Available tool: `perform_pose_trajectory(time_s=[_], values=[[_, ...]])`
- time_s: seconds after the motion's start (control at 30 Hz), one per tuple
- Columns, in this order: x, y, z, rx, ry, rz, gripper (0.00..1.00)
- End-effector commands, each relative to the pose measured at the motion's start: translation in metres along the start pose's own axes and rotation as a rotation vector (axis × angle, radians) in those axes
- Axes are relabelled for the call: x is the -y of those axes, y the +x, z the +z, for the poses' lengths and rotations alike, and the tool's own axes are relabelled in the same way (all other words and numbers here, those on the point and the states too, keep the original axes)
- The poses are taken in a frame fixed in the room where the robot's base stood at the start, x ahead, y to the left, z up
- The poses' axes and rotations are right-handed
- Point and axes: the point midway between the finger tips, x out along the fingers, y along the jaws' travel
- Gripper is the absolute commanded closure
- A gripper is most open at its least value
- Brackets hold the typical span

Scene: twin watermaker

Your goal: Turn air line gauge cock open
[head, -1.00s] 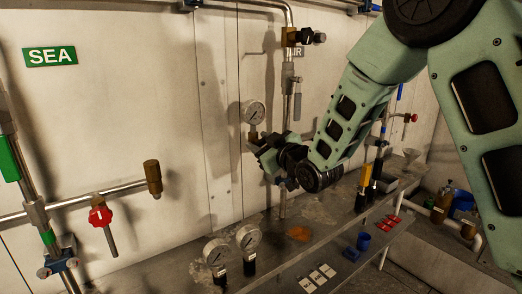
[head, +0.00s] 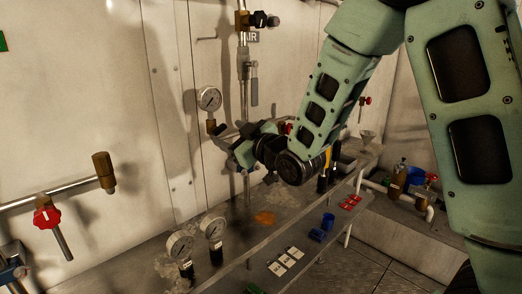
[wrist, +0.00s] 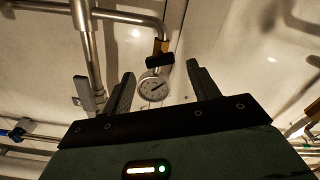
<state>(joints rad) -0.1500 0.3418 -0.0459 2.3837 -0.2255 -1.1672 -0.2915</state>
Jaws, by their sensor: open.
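The air line gauge (head: 209,98) is a round white dial on the wall, with a brass fitting (head: 211,126) under it. In the wrist view the gauge (wrist: 153,86) appears between my fingertips, with the brass fitting (wrist: 160,46) and a dark, short cock handle (wrist: 160,59) beside it. The handle is too small to make out in the head view. My gripper (head: 236,150) is right of and below the gauge, in front of the air pipe. In the wrist view my gripper (wrist: 161,75) is open, with nothing visibly held; contact with the cock cannot be told.
A vertical air pipe (head: 246,70) with a grey lever (head: 254,85) runs beside the AIR sign (head: 251,37). Two loose gauges (head: 180,245) stand on the bench (head: 235,245) below. A red-handled valve (head: 47,217) is at the left. The wall between it and the gauge is mostly clear.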

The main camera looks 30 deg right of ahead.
Motion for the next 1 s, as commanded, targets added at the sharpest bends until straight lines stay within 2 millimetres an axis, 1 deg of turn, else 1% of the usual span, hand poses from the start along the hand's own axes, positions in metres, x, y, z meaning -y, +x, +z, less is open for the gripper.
perform_pose_trajectory(time_s=[0.03,0.23,0.3,0.67,0.93,1.0], values=[[0.0,-0.013,0.002,0.0,0.0,0.002,0.4],[0.0,-0.061,0.002,0.0,0.0,0.003,0.4],[0.003,-0.061,0.006,-0.006,0.001,0.0,0.4],[0.003,-0.073,0.005,-0.008,0.002,-0.005,0.4],[0.002,-0.088,0.005,-0.004,-0.001,0.002,0.4],[0.001,-0.097,0.001,-0.003,-0.001,0.002,0.4]])
